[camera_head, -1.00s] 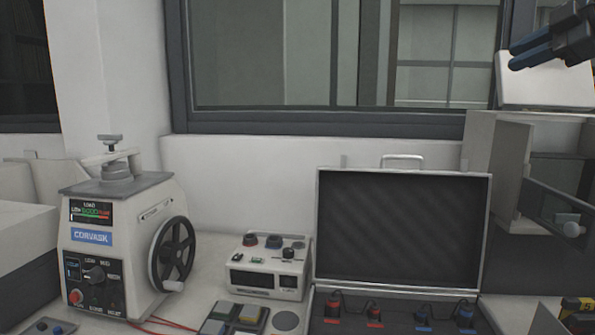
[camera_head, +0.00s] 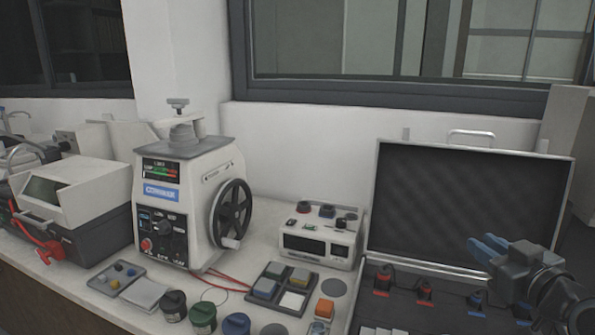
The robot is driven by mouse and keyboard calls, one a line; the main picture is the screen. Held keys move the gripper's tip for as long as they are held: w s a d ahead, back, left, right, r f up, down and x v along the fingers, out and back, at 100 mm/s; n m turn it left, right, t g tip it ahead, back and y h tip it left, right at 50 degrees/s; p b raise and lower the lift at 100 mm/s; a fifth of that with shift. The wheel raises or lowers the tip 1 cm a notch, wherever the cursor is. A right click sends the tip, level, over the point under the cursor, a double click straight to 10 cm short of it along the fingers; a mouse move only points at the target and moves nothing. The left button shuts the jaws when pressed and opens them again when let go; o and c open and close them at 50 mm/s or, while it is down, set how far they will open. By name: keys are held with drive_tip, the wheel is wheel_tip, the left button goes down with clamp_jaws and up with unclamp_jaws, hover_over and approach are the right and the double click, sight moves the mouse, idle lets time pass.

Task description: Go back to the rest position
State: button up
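My gripper (camera_head: 483,249) is at the lower right of the head view, in front of the open case. Its two blue fingers point left and stand a little apart, with nothing seen between them. The mounting press (camera_head: 187,190) stands left of the middle, with a black handwheel (camera_head: 231,213) on its right side and a clamp screw on top. My gripper is well to the right of the press and touches nothing that I can make out.
The open case (camera_head: 468,199) holds red and blue clips. A white control box (camera_head: 318,238) and a tray of square blocks (camera_head: 280,287) lie between press and case. Several round jars (camera_head: 203,316) stand at the front. A machine with a red handle (camera_head: 75,205) is at the left.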

drive_tip(key=s+a+f+m, duration=0.1)
drive_tip(key=s+a+f, duration=0.1)
drive_tip(key=s+f, duration=0.1)
drive_tip(key=s+a+f+m+h, duration=0.1)
drive_tip(key=s+a+f, duration=0.1)
drive_tip(key=s+f, duration=0.1)
drive_tip(key=s+a+f, duration=0.3)
drive_tip(key=s+f, duration=0.1)
drive_tip(key=shift+s+f+m+g, duration=0.1)
drive_tip(key=shift+m+g, duration=0.2)
drive_tip(key=shift+m, duration=0.1)
drive_tip(key=s+a+f+m+h, duration=0.1)
drive_tip(key=s+a+f, duration=0.1)
drive_tip(key=s, duration=0.4)
drive_tip(key=s+a+f, duration=0.3)
drive_tip(key=s, duration=0.3)
drive_tip(key=s+a+r, duration=0.1)
drive_tip(key=s+r, duration=0.2)
drive_tip(key=s, duration=0.9)
drive_tip(key=s+a+r+n+g+y, duration=0.1)
drive_tip(key=s+r, duration=0.1)
drive_tip(key=s, duration=0.9)
drive_tip(key=shift+s+a+r, duration=0.25)
drive_tip(key=shift+s+r, duration=0.1)
drive_tip(key=shift+r, duration=0.05)
drive_tip(key=shift+d, duration=0.15)
